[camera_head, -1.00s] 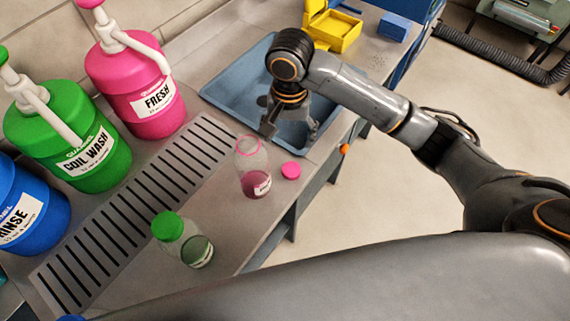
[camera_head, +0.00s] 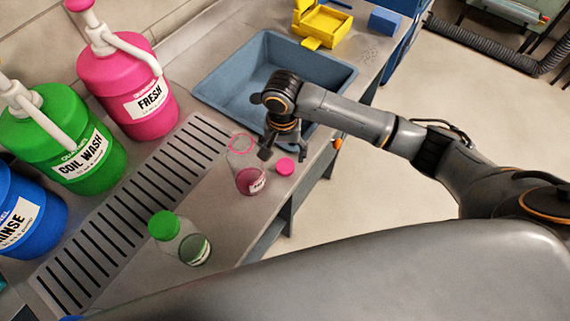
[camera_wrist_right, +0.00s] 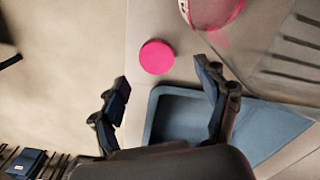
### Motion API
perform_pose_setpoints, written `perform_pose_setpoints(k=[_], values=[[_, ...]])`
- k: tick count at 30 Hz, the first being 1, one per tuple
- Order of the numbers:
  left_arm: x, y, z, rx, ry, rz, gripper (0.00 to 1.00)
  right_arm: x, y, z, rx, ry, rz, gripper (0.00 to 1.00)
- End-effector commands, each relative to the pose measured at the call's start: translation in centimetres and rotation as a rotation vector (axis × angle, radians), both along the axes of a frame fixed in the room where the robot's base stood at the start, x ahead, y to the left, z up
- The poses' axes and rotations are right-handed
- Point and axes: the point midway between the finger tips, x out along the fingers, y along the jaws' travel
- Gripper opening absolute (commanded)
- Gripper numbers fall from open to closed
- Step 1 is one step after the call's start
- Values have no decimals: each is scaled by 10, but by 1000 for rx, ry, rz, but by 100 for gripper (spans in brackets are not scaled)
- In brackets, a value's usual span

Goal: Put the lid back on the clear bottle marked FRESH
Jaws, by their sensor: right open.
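The clear bottle (camera_head: 249,178) stands upright and uncapped on the counter, with pink liquid, a pink neck ring and a white label too small to read. It shows partly at the top of the right wrist view (camera_wrist_right: 212,12). The pink lid (camera_head: 285,166) lies flat on the counter just right of the bottle, also in the right wrist view (camera_wrist_right: 157,57). My right gripper (camera_head: 283,150) is open and empty, above the counter close to the lid. In the wrist view its fingers (camera_wrist_right: 163,85) are spread on either side of the lid, which lies beyond them. My left gripper is out of view.
A green-capped bottle (camera_head: 181,238) stands nearer on the counter, beside a slotted drain (camera_head: 130,212). Large pink (camera_head: 130,100), green (camera_head: 62,140) and blue (camera_head: 28,215) pump jugs line the left. A blue basin (camera_head: 225,78) lies behind my gripper; the counter edge is at right.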

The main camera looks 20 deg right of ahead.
Motion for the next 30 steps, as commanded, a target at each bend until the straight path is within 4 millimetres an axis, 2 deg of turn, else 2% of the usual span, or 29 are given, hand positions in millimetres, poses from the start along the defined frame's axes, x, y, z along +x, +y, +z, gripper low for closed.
perform_pose_setpoints(k=[5, 9, 15, 26, 30], values=[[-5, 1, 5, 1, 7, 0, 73, -1, -2, -7, -2, 2, -1, 75], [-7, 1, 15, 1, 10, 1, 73, -2, -6, -27, -4, 4, -1, 75], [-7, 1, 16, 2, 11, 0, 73, -1, -5, -50, -1, 0, 0, 75], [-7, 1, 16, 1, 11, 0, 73, -1, -5, -52, 0, -1, 0, 75], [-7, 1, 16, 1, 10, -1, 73, -1, -5, -51, 0, -1, 0, 49]])
